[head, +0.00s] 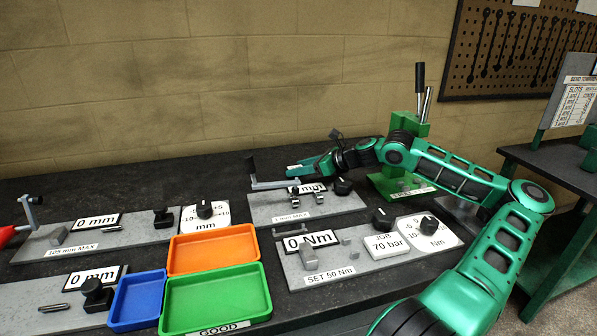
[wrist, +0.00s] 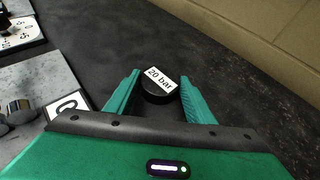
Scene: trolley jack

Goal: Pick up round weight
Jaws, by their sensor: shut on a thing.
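The round weight (wrist: 160,92) is a short black disc with a white label reading "20 bar" on top. In the wrist view it sits between the two green fingers of my gripper (wrist: 159,82), which are shut on it. The dark bench top shows around it, and I cannot tell whether it is lifted off that surface. In the head view my gripper (head: 300,168) reaches left, low behind the grey plate with the "mm" display. The weight is not clearly visible there.
Orange (head: 213,250), green (head: 216,302) and blue (head: 137,300) trays stand at the front. A grey gauge plate (head: 330,206) lies before my gripper, with a torque fixture (head: 372,252) nearer. A green press with levers (head: 408,125) stands right, and the wall is behind.

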